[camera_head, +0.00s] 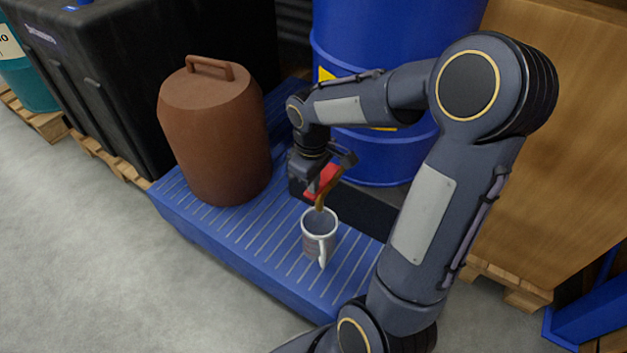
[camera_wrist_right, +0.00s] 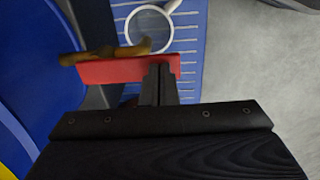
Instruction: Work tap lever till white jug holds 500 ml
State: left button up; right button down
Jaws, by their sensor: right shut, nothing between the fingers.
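The white jug (camera_head: 319,238) stands upright on the blue slatted platform (camera_head: 262,236), its handle toward the front. Its open mouth also shows in the right wrist view (camera_wrist_right: 150,27); I cannot read a level in it. The red tap lever (camera_head: 325,180) and the brownish tap spout (camera_head: 322,197) are just above the jug. My right gripper (camera_head: 315,181) is at the lever, shut with nothing between its fingers. In the right wrist view its fingertips (camera_wrist_right: 158,82) are against or very near the red lever (camera_wrist_right: 110,71). I cannot tell whether liquid runs. My left gripper is out of view.
A brown lidded canister (camera_head: 213,135) stands on the platform left of the jug. A blue drum (camera_head: 390,40) is behind my right arm. A black tank (camera_head: 105,85) is at the left and a large cardboard box (camera_head: 560,150) at the right. Grey floor is clear in front.

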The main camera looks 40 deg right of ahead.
aim_at(312, 195)
jog(key=f, duration=0.1)
jog(key=f+h+b, duration=0.1)
jog(key=f, duration=0.1)
jog(key=shift+s+a, duration=0.15)
jog(key=shift+a, duration=0.25)
jog(key=shift+f, duration=0.1)
jog(key=shift+s+f, duration=0.15)
dwell(7.0)
